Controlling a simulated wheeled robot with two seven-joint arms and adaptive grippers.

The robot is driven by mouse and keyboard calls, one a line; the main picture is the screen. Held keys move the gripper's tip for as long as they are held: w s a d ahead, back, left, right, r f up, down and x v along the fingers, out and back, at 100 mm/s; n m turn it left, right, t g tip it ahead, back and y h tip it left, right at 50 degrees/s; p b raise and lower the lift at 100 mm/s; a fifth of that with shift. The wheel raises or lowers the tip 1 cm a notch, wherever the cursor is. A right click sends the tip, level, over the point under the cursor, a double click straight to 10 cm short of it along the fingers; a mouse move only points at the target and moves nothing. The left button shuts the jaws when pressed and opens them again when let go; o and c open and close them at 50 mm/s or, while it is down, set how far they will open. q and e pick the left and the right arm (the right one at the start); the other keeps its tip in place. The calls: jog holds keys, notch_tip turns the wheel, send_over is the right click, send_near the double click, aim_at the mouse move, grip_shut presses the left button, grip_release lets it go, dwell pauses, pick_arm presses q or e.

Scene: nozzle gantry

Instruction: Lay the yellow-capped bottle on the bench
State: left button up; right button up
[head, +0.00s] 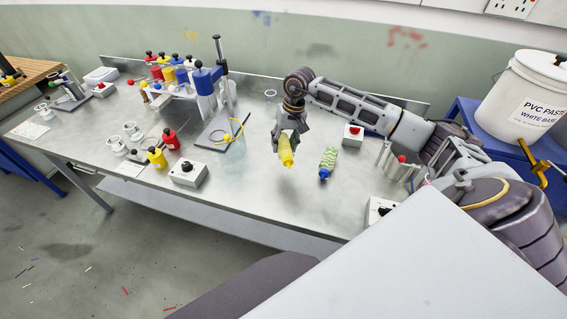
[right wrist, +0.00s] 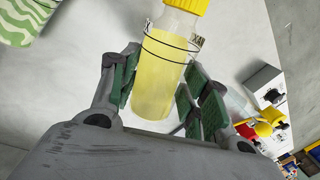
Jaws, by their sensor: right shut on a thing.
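My right gripper (head: 287,136) hangs over the middle of the metal bench (head: 255,193), shut on the yellow-capped bottle (head: 286,152). In the right wrist view this bottle (right wrist: 157,78) is clear with yellow contents and dark rings around it. It sits between the green-padded fingers of my right gripper (right wrist: 160,90). Its yellow cap (right wrist: 187,5) sticks out past the fingers, at the top of that view. In the head view the bottle slants, with its lower end toward the bench front. I cannot tell whether it touches the bench. My left gripper is not in view.
A green-and-white bottle with a blue cap (head: 328,161) lies just right of the held bottle. A clear beaker (head: 232,148) and a grey plate stand to the left. Switch boxes (head: 188,173) (head: 353,135) sit on both sides. The bench front between them is bare.

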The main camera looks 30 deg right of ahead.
jog(key=shift+f+p, duration=0.45)
jog(key=shift+f, duration=2.15)
jog(key=shift+f+p, duration=0.35)
jog(key=shift+f, duration=1.5)
jog(key=shift+f, duration=0.15)
jog(key=o, duration=1.1)
